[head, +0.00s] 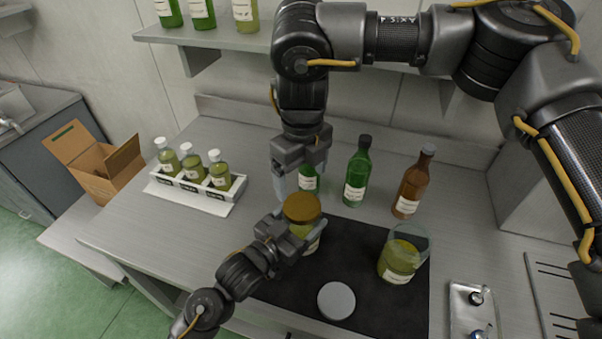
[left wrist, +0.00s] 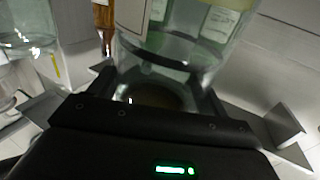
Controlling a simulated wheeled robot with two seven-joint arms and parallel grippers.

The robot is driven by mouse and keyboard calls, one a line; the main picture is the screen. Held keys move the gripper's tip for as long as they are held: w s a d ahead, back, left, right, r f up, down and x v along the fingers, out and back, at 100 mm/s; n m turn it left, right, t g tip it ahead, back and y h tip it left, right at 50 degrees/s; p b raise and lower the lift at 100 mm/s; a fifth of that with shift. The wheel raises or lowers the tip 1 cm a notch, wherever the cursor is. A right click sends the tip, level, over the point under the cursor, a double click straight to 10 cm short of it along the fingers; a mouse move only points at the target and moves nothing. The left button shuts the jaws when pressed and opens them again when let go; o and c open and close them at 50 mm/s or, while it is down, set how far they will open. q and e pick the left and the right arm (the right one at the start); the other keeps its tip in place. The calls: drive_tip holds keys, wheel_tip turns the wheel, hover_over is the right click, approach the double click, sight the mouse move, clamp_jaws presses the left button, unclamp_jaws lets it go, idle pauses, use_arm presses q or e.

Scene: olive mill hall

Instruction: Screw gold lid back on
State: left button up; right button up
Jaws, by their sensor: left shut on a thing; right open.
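The gold lid (head: 302,208) sits at the top of a glass jar with a pale label (head: 313,246), over the dark mat. Whether its thread is engaged cannot be told. My left gripper (head: 298,229) is shut around this jar from the front. In the left wrist view the clear jar (left wrist: 165,62) stands between the fingers of my left gripper (left wrist: 150,88). My right gripper (head: 300,188) points down from above, open, with its fingers spread just above and behind the gold lid. Any contact with the lid is unclear.
On the dark mat (head: 352,240) stand an open jar of green contents (head: 399,262) and a flat grey lid (head: 336,301). Green bottles (head: 357,175) and a brown bottle (head: 411,185) stand behind. A white rack (head: 185,186) holds small bottles at left, beside a cardboard box (head: 92,165).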

sight(302, 205)
drive_tip(key=shift+n, duration=0.7)
drive_tip(key=shift+f, duration=0.1)
drive_tip(key=shift+f, duration=3.95)
